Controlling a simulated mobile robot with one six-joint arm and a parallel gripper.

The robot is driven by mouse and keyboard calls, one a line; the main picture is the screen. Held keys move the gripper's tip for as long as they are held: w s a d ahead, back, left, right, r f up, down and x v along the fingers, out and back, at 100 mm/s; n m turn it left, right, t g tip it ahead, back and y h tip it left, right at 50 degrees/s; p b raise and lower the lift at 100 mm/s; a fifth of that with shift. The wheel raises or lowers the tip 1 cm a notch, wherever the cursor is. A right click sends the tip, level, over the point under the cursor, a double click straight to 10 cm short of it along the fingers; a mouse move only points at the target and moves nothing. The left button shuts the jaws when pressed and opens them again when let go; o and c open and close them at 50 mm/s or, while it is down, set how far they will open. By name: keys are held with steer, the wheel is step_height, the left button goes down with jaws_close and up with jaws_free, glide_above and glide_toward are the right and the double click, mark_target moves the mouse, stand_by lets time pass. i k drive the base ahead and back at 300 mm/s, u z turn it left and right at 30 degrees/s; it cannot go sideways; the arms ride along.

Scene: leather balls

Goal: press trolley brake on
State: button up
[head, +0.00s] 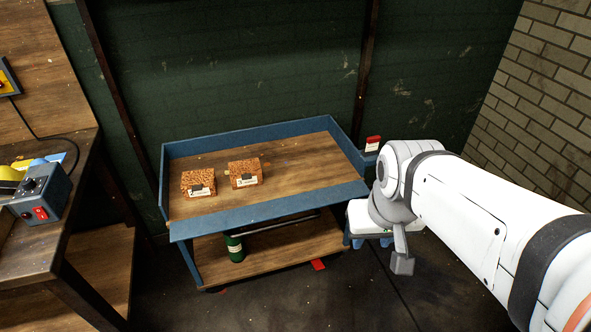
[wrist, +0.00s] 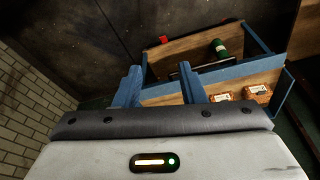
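The trolley (head: 180,228) has a blue frame, a wooden top tray and a lower wooden shelf. A small red pedal (head: 318,264) sticks out low at its front edge, near the right end. It looks like the brake; its on or off position cannot be told. A red piece (wrist: 163,39) by the lower shelf in the wrist view seems to be the same pedal. My gripper (head: 373,244) is beside the trolley's right front corner, above and right of the pedal in the picture. In the wrist view its two blue fingers (wrist: 158,72) stand apart with nothing between them.
Two cork-patterned boxes (head: 198,183) (head: 244,173) stand on the top tray. A green bottle (head: 235,247) stands on the lower shelf. A red-and-white item (head: 373,144) is at the tray's right end. A workbench (head: 60,215) is at left. The floor in front is clear.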

mark_target(316, 264)
steer(key=z, duration=1.25)
steer(key=k, duration=1)
steer(key=u, duration=0.55)
steer(key=i, duration=1.35)
steer(key=u, duration=0.1)
